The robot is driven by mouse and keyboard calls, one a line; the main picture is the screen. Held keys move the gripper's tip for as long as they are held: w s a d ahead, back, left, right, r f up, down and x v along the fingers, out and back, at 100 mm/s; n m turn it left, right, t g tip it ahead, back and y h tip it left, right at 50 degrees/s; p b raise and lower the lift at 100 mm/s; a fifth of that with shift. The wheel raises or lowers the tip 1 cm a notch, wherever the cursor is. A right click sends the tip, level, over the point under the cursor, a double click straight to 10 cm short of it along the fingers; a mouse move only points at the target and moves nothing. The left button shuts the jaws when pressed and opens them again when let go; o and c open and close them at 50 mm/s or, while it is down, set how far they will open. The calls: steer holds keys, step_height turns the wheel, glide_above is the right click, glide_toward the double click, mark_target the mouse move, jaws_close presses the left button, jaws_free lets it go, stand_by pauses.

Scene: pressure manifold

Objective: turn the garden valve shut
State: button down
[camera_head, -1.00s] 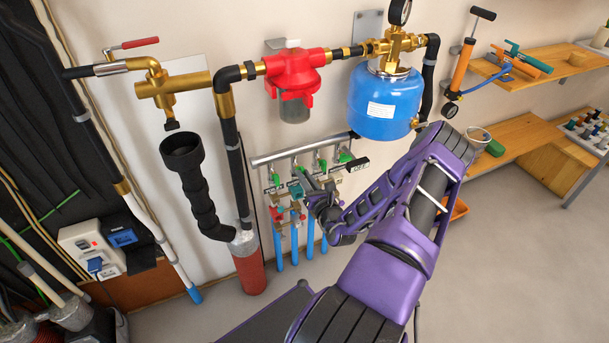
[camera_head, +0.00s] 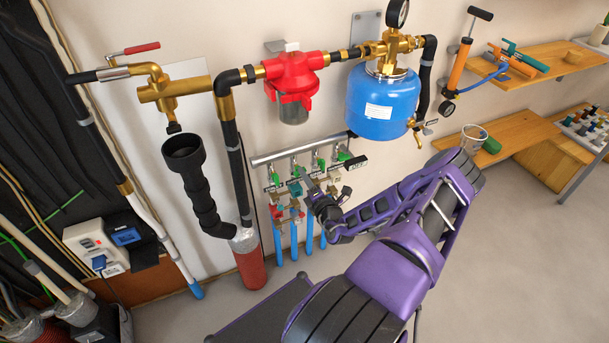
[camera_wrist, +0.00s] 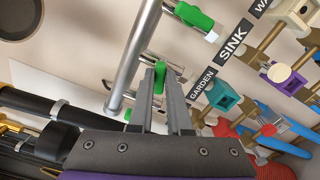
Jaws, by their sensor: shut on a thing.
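My gripper (camera_wrist: 161,74) is shut on a green lever handle (camera_wrist: 158,80) in the wrist view, with one finger on each side of it. This handle is the one nearest the black GARDEN label (camera_wrist: 202,85), so it looks like the garden valve's. The fingers hide part of the handle and its valve body. In the head view my gripper (camera_head: 310,184) is at the manifold, under the grey header pipe (camera_head: 300,149), and covers part of the valve row. The handle's exact angle cannot be told there.
A neighbouring green handle (camera_wrist: 195,17) sits close by near the SINK label (camera_wrist: 233,40). A black corrugated pipe (camera_head: 200,205) and a red cylinder (camera_head: 250,268) stand left of the manifold. A blue tank (camera_head: 382,105) hangs above right. Floor to the right is clear.

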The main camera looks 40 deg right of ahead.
steer(key=m, duration=0.4)
steer(key=shift+f, duration=0.2)
steer(key=shift+a, duration=0.1)
stand_by(0.5)
steer(key=c, duration=0.9)
jaws_free()
steer(key=shift+o, duration=0.2)
steer(key=shift+s+r, duration=0.1)
steer(key=p+v, duration=0.1)
steer(key=v, duration=1.6)
steer(key=shift+s, duration=0.2)
